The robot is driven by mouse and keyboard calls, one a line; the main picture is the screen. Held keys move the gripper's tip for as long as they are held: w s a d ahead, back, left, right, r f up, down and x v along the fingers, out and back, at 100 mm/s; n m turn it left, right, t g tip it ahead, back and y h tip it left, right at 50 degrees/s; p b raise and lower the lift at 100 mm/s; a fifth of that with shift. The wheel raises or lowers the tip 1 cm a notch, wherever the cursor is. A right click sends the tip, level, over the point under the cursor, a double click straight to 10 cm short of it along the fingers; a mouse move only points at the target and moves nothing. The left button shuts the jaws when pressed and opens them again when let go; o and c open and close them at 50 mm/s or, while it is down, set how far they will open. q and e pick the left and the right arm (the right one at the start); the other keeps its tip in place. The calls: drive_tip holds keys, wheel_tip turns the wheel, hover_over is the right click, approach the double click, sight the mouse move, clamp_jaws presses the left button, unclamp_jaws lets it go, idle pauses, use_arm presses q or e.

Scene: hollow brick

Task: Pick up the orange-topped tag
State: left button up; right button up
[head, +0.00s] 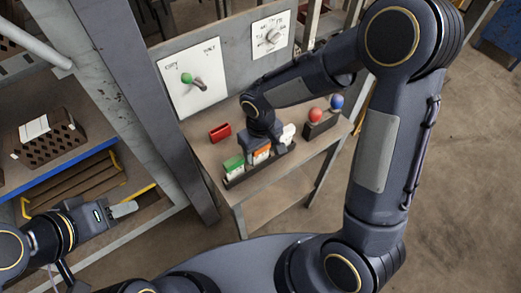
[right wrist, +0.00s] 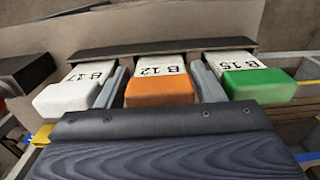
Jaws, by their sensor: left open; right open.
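The orange-topped tag (right wrist: 160,92), marked B 12, stands in the middle of a dark rack (right wrist: 160,55) in the right wrist view. A white-topped tag (right wrist: 68,96), marked B 17, is left of it and a green-topped tag (right wrist: 258,86), marked B 15, is right of it. My right gripper (right wrist: 160,86) is open, with one grey finger on each side of the orange tag. I cannot tell whether the fingers touch it. In the head view the orange tag (head: 262,155) is partly hidden by my right gripper. My left gripper (head: 124,209) is open and empty at the lower left.
A panel behind has a lever with a green knob (head: 187,78) and a dial (head: 271,37). Red (head: 315,115) and blue (head: 337,102) knobs stand to the right. A hollow brick (head: 48,147) is on the left bench.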

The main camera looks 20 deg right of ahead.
drive_tip(key=shift+f, duration=0.2)
drive_tip(key=c, duration=0.7)
drive_tip(key=shift+r, duration=0.15)
drive_tip(key=shift+c, duration=0.2)
